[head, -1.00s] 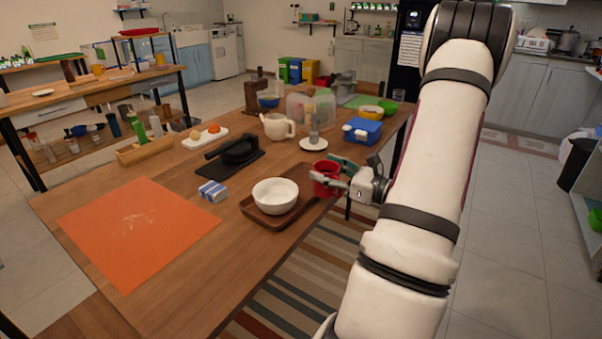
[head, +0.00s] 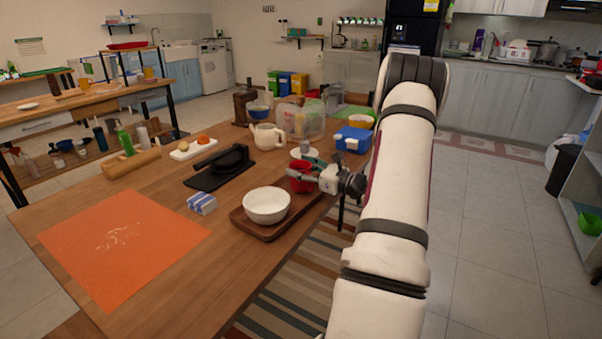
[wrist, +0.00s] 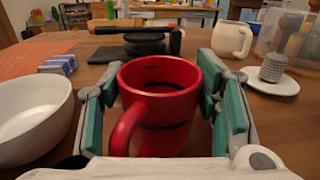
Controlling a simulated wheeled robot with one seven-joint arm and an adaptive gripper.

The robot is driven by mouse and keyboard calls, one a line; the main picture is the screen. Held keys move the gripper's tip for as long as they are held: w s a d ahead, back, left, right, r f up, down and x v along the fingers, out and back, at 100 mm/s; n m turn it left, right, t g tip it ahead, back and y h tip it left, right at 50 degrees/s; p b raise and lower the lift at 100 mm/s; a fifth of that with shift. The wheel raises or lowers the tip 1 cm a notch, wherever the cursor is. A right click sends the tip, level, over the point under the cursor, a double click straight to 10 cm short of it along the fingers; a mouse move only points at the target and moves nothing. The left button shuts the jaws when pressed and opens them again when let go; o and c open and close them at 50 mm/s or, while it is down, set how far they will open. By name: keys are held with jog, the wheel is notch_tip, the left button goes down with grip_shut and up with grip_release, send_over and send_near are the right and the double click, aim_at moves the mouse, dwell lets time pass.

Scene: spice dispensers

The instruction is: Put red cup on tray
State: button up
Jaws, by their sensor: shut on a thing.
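The red cup (head: 301,178) is upright between the fingers of my gripper (head: 312,172), which is shut on it. In the wrist view the cup (wrist: 165,100) fills the middle, its handle toward the camera, with the green finger pads of my gripper (wrist: 165,110) on both sides. The brown wooden tray (head: 262,234) lies near the table's right edge and bears a white bowl (head: 267,206). The bowl (wrist: 32,115) is left of the cup in the wrist view. The cup is at the tray's far right end in the head view; I cannot tell whether it touches the tray.
A blue-and-white box (head: 202,203) and a black press (head: 222,166) are left of the tray. A cream teapot (head: 267,137), a white saucer with a shaker (wrist: 272,80) and a blue box (head: 352,140) stand beyond. An orange mat (head: 122,240) covers the near left table.

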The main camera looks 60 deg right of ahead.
jog(key=shift+f, duration=0.25)
jog(key=shift+f, duration=0.2)
jog(key=o, duration=1.3)
jog(key=shift+o, duration=0.2)
